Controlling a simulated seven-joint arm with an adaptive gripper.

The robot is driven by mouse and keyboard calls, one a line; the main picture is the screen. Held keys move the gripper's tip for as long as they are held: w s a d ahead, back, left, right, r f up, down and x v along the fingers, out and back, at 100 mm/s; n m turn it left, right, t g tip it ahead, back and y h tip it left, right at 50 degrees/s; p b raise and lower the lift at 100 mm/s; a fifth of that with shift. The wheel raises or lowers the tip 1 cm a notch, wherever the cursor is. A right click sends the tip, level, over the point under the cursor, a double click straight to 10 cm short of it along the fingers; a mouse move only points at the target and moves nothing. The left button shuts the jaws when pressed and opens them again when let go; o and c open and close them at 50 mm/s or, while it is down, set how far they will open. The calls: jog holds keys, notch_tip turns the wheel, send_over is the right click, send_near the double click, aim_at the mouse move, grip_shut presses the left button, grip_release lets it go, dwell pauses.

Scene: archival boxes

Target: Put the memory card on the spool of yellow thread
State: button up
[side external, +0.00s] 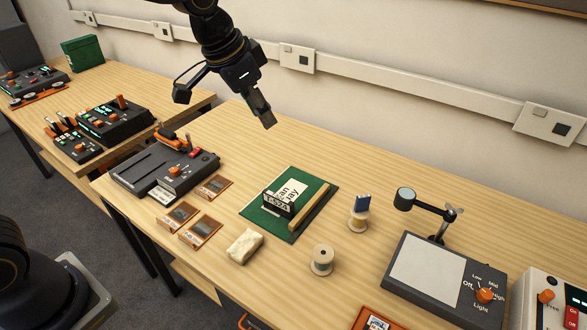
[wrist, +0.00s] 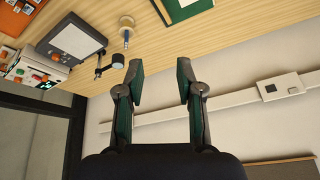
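A small dark blue card, seemingly the memory card (side external: 362,202), stands upright on top of a spool with yellowish thread (side external: 358,222), right of the green mat. In the wrist view the spool (wrist: 127,21) and the card (wrist: 126,40) show small near the top. A second spool (side external: 322,261), pale with a beige tone, stands closer to the front. My gripper (side external: 266,118) is high above the table's back edge, left of and well apart from the card. In the wrist view my gripper (wrist: 161,82) has its fingers spread, with nothing between them.
A green mat (side external: 262,222) holds a dark label block and a wooden strip. A cream lump (side external: 244,246) lies in front. A light box with a lamp arm (side external: 440,270) stands right of the spools. A dark device (side external: 165,168) is at left. Bare table surrounds the spools.

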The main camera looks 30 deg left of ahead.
jog(key=s+a+n, duration=0.1)
jog(key=s+a, duration=0.2)
jog(key=s, duration=0.4)
jog(key=s+a+n+y, duration=0.1)
jog(key=s+a+n, duration=0.1)
jog(key=s+a, duration=0.2)
jog(key=s+a+n+t, duration=0.1)
jog(key=s+a, duration=0.3)
jog(key=s, duration=0.7)
jog(key=shift+a+r+n, duration=0.15)
jog(key=shift+r+n, duration=0.05)
jog(key=shift+n, duration=0.5)
jog(key=shift+s, duration=0.1)
